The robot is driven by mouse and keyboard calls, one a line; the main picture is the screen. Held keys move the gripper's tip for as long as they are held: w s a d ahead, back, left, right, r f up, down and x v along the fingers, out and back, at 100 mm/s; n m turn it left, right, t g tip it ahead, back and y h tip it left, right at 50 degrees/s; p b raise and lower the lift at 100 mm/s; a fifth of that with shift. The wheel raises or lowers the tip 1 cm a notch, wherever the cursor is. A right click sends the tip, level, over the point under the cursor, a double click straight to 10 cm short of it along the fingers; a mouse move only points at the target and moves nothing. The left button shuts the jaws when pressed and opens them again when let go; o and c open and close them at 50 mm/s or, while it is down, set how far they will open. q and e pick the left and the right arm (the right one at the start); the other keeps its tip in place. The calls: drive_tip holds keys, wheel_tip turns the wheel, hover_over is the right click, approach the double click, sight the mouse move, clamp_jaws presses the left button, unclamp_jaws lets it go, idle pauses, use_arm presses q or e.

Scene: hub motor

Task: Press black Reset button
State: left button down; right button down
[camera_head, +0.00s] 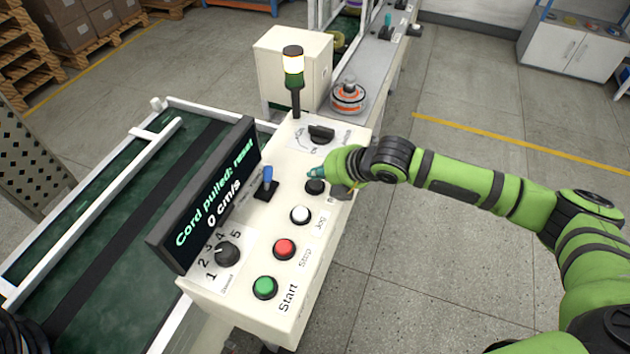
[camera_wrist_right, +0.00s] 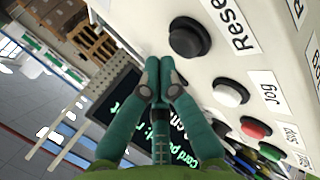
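The black Reset button (camera_head: 314,186) sits on the white control panel (camera_head: 262,217), beyond the white Jog button. In the right wrist view the black button (camera_wrist_right: 189,38) is large, with its "Reset" label beside it. My right gripper (camera_head: 316,173) is at the button's far side in the head view, over the panel. In the right wrist view its two teal fingertips (camera_wrist_right: 159,62) are together and empty, apart from the button in the picture and below-left of it. Whether they touch the panel cannot be told. My left gripper is not in view.
The white Jog (camera_head: 301,215), red Stop (camera_head: 284,249) and green Start (camera_head: 265,287) buttons line the panel. A blue-topped lever (camera_head: 267,180), a dial (camera_head: 227,254) and a display (camera_head: 208,197) reading "Cord pulled: reset" are on the left. A signal light (camera_head: 293,66) stands behind.

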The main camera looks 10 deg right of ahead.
sight(317, 185)
drive_tip(key=shift+f, duration=0.4)
drive_tip(key=shift+s+f, duration=0.1)
drive_tip(key=shift+f, duration=0.55)
idle(0.7)
drive_tip(key=shift+r, duration=0.15)
drive_tip(key=shift+r+p, duration=0.9)
wheel_tip(317, 185, up, 5)
drive_tip(key=p, duration=0.5)
drive_tip(key=shift+r, duration=0.1)
idle(0.4)
